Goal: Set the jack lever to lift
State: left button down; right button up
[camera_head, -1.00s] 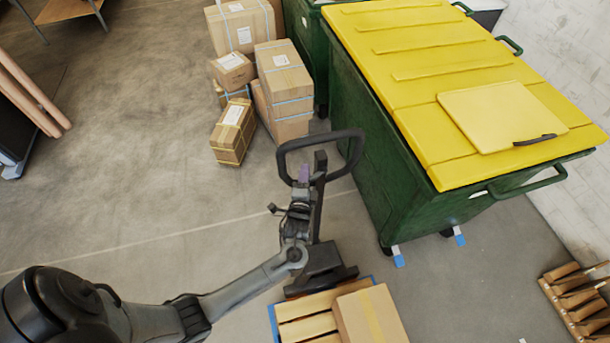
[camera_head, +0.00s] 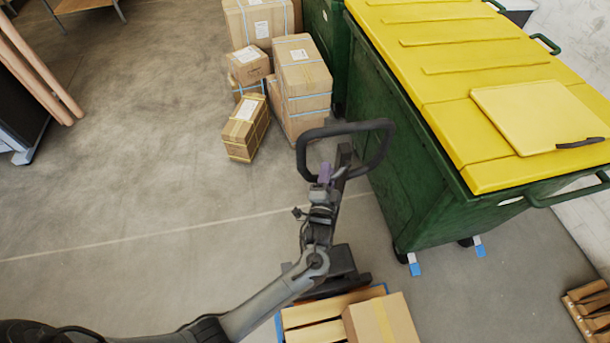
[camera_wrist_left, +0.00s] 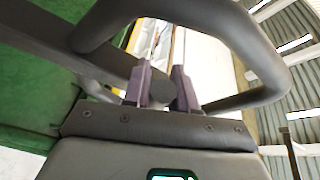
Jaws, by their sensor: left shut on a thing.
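A black pallet jack handle (camera_head: 386,148), shaped as a closed loop on a stem, stands in the middle of the head view. My left gripper (camera_head: 325,174), with purple fingertips, reaches the lower left part of the loop. In the left wrist view the handle loop (camera_wrist_left: 255,50) curves around the fingertips (camera_wrist_left: 162,88). The fingers are close together, shut on a thin part inside the loop that I take for the jack lever; the fingers mostly hide it, and its setting cannot be read. My right gripper is not in view.
A pallet (camera_head: 308,322) with a cardboard box (camera_head: 383,322) lies at the jack's base. A green bin (camera_head: 405,165) with a yellow lid (camera_head: 450,90) stands close on the right. Stacked cartons (camera_head: 303,85) stand behind. The floor (camera_head: 130,170) to the left is clear.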

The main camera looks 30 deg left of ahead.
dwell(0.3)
pick_arm(q)
jog(key=c, duration=1)
grip_release()
jog(key=shift+s, duration=0.1)
jog(key=v, duration=1)
jog(key=shift+s+d, duration=0.2)
jog(key=shift+s, duration=0.1)
jog(key=shift+f, duration=0.1)
